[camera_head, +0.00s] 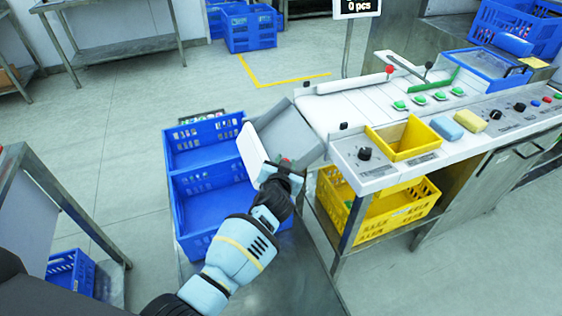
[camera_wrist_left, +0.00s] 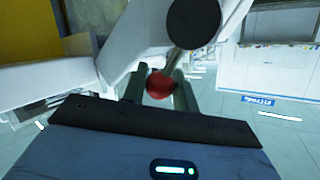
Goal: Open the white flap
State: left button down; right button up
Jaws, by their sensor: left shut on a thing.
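The white flap (camera_head: 252,150) hangs tilted at the lower end of the grey chute (camera_head: 290,132), above the blue crates. My left gripper (camera_head: 284,166) is at the right side of the flap. In the wrist view my left gripper (camera_wrist_left: 159,90) is shut on a red ball knob (camera_wrist_left: 159,84) on a short metal rod, which ends at a black round part (camera_wrist_left: 194,22). White panels lie behind the knob in the wrist view. My right gripper is not in view.
A blue crate (camera_head: 184,240) stands below the flap. The white conveyor bench (camera_head: 345,108) with green buttons is to the right, with a yellow bin (camera_head: 418,140) on it and a yellow crate (camera_head: 408,208) below.

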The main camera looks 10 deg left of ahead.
pick_arm(q)
jog(key=shift+w+d, duration=0.15)
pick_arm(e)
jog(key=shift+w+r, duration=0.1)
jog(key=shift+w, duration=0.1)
pick_arm(q)
jog(key=c, duration=1.1)
grip_release()
jog(key=shift+f, duration=0.1)
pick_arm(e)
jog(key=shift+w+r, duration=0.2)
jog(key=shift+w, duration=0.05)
pick_arm(q)
jog(key=shift+s+r, duration=0.25)
jog(key=shift+s, duration=0.25)
jog(key=p+v, duration=0.1)
jog(key=v, duration=0.5)
jog(key=shift+s+d+r+p, duration=0.15)
jog(key=shift+s+r+p, duration=0.05)
jog(key=shift+s+p, duration=0.15)
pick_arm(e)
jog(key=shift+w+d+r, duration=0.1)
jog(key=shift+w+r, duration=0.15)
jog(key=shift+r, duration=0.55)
